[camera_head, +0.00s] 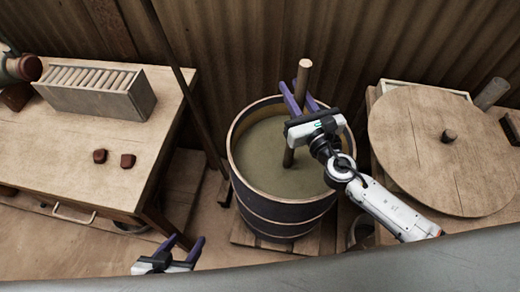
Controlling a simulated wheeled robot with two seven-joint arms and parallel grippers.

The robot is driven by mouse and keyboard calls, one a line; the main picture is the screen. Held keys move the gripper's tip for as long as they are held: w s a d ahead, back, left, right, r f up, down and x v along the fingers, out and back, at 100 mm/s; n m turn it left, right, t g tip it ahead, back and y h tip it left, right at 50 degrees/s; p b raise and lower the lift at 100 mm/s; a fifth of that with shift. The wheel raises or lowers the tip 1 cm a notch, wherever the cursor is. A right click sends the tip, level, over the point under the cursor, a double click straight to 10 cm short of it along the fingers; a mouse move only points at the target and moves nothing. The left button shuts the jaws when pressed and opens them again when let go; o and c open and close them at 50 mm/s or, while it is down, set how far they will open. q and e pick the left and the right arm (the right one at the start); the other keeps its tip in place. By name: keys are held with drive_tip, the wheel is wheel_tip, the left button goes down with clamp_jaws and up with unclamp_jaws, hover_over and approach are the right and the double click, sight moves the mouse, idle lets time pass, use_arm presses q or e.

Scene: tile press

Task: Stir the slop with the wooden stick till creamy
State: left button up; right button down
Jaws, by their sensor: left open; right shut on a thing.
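The wooden stick (302,84) stands nearly upright in the barrel (282,210), tilted slightly to the right at its top. Its lower end is hidden in the greenish-brown slop (262,158), whose surface looks smooth and even. My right gripper (299,95) reaches over the barrel from the right, with its purple fingers shut on the stick above the slop. My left gripper (182,246) is low in the picture, left of the barrel and apart from it, with its fingers open and empty.
A wooden table (60,150) at left bears a box of tiles (98,92) and two small dark red pieces (114,158). A round wooden lid (440,150) lies at right. A thin dark pole (180,75) stands left of the barrel. A corrugated wall (230,40) closes the back.

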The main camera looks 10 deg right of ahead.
wheel_tip(320, 180, up, 18)
drive_tip(key=p, duration=0.1)
idle(1.0)
drive_tip(key=shift+f, duration=0.1)
idle(0.4)
